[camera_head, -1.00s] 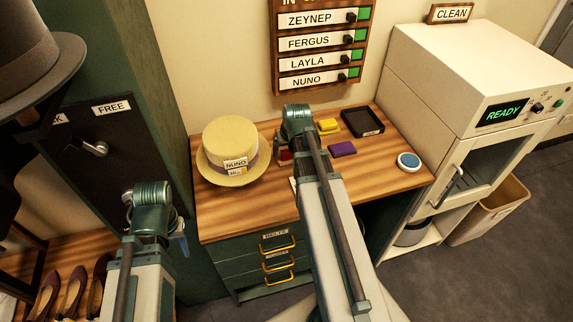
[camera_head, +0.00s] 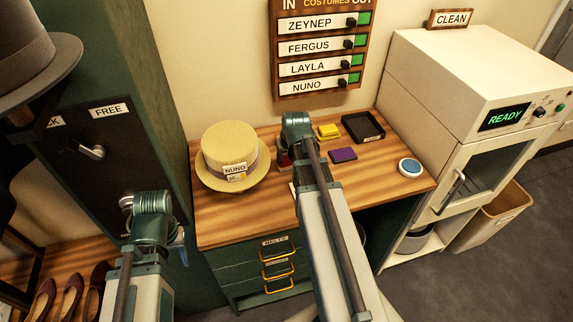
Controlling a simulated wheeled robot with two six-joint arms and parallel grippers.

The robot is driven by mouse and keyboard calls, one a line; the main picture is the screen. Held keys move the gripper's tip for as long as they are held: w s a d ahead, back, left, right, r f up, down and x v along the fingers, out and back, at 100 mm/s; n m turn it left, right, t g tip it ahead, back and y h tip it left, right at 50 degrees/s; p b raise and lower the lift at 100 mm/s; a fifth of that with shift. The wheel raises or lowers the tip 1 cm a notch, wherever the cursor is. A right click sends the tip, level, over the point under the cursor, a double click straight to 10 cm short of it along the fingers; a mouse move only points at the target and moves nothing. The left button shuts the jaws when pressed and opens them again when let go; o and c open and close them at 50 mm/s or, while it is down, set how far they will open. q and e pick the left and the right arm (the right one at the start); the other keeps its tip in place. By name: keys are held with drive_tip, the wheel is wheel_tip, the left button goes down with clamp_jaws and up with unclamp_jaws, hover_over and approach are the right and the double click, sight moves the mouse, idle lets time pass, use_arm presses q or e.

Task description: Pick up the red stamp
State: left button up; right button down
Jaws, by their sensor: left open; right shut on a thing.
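The red stamp shows only as a small dark red patch (camera_head: 283,159) on the wooden table, just right of the straw hat. My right arm covers most of it. My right gripper (camera_head: 290,155) is at the stamp and shut on it; its fingertips are largely hidden behind my own wrist. I cannot tell whether the stamp is clear of the table top. My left gripper (camera_head: 180,238) is open and empty in front of the dark green locker, left of the table, partly hidden by its wrist.
A straw hat (camera_head: 228,146) tagged NUNO stands left of the stamp. A yellow block (camera_head: 329,132), a purple block (camera_head: 343,155), a black tray (camera_head: 363,127) and a round blue-topped tin (camera_head: 410,168) lie to the right. The table's front left (camera_head: 235,220) is clear.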

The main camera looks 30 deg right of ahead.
sight(286, 156)
drive_tip(key=shift+r+p, duration=0.9)
drive_tip(key=shift+r, duration=0.05)
wheel_tip(286, 156, up, 2)
drive_tip(key=shift+r+p, duration=0.1)
drive_tip(key=shift+p, duration=0.95)
drive_tip(key=s+d, duration=0.4)
drive_tip(key=s, duration=0.3)
drive_tip(key=s+d+p, duration=0.1)
drive_tip(key=s+d, duration=0.2)
drive_tip(key=s, duration=0.4)
drive_tip(key=shift+d+r, duration=0.35)
drive_tip(key=shift+r, duration=0.1)
drive_tip(key=c, duration=0.9)
unclamp_jaws()
drive_tip(key=c, duration=0.5)
drive_tip(key=w+d+r+p, duration=0.1)
drive_tip(key=w+d, duration=0.2)
drive_tip(key=d, duration=0.1)
drive_tip(key=w+d+r+p, duration=0.1)
drive_tip(key=w+d, duration=0.2)
drive_tip(key=d, duration=0.1)
drive_tip(key=w+d+r+p, duration=0.1)
drive_tip(key=w+d, duration=0.2)
drive_tip(key=d, duration=0.2)
drive_tip(key=shift+w+r+p, duration=0.15)
drive_tip(key=shift+r+p, duration=0.15)
drive_tip(key=shift+p, duration=0.05)
drive_tip(key=shift+a+f, duration=0.1)
drive_tip(key=shift+a, duration=0.05)
